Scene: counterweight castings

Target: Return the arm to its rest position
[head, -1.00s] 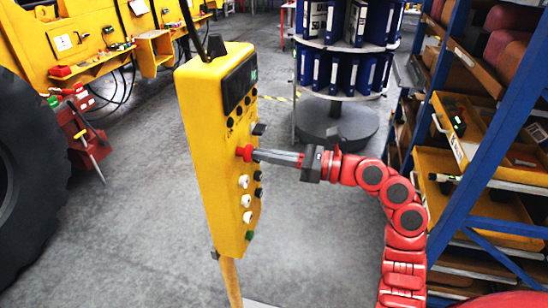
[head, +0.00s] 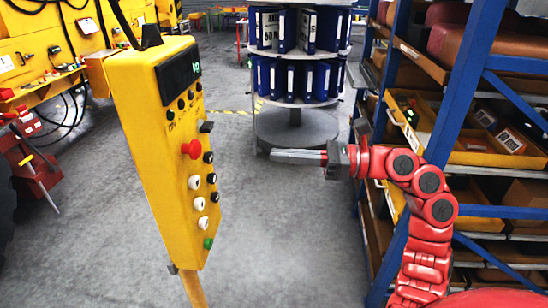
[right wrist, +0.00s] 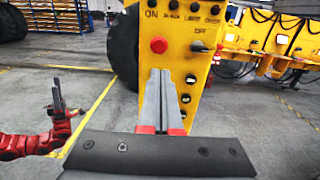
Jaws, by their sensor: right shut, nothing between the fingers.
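My right gripper (head: 274,156) is shut and empty, its grey fingers pointing left toward the yellow control pendant (head: 160,150). A clear gap lies between the fingertips and the pendant's red button (head: 191,149). In the right wrist view the shut fingers (right wrist: 160,74) point at the pendant (right wrist: 185,60), just below its red button (right wrist: 159,45). My left gripper (right wrist: 57,94) shows small at the left of that view, fingers up, away from the pendant; whether it is open I cannot tell. It is out of the head view.
A blue-framed shelf (head: 452,95) with bins stands close to my right arm on the right. A round rack of blue binders (head: 297,80) stands behind the gripper. Yellow machinery (head: 40,55) is at the left. Grey floor (head: 280,240) is open in the middle.

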